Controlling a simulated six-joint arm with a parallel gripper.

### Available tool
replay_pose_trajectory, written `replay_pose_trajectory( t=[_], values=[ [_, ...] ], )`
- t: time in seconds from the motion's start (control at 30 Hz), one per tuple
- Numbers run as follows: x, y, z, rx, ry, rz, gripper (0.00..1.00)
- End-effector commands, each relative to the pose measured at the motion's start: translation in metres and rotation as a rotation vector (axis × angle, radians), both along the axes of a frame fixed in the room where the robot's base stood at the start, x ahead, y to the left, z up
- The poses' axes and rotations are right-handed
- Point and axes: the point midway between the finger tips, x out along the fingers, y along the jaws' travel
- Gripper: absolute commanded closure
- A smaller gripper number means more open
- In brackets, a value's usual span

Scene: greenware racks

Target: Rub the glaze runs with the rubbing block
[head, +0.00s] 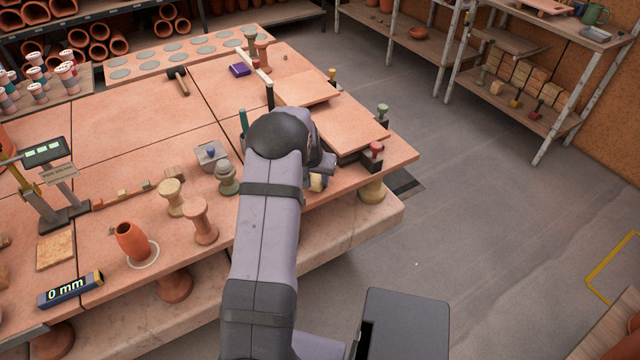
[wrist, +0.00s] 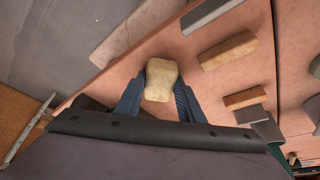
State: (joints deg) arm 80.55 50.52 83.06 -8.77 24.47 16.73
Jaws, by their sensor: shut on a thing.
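My gripper (wrist: 160,92) is shut on a pale yellow, slightly waisted block, which looks like the rubbing block (wrist: 162,78). One dark blue-grey finger is on each side of it. In the wrist view the block shows against the terracotta-coloured table top; I cannot tell whether it touches the surface. In the head view my arm covers the gripper, and a small pale part of the block (head: 318,182) shows near the table's right front edge. I cannot make out any glaze runs in either view.
Two terracotta slabs (head: 348,130) lie at the table's right end, with knobbed posts, one red-topped (head: 375,150), around them. A grey-green stand (head: 227,178), spools (head: 200,220) and an orange vase (head: 131,242) stand left of my arm. The table's (head: 125,110) left middle is fairly clear.

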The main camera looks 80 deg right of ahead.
Motion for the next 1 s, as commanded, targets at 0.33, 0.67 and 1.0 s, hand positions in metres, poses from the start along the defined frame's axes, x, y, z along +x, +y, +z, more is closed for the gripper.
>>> replay_pose_trajectory(
  t=[0.33,0.67,1.0],
  values=[
    [0.024,-0.022,-0.001,0.0,-0.001,0.001,0.86],
    [0.024,-0.024,0.04,-0.001,-0.001,0.0,0.86],
    [0.024,-0.024,0.07,-0.001,-0.001,0.0,0.86]
  ],
)
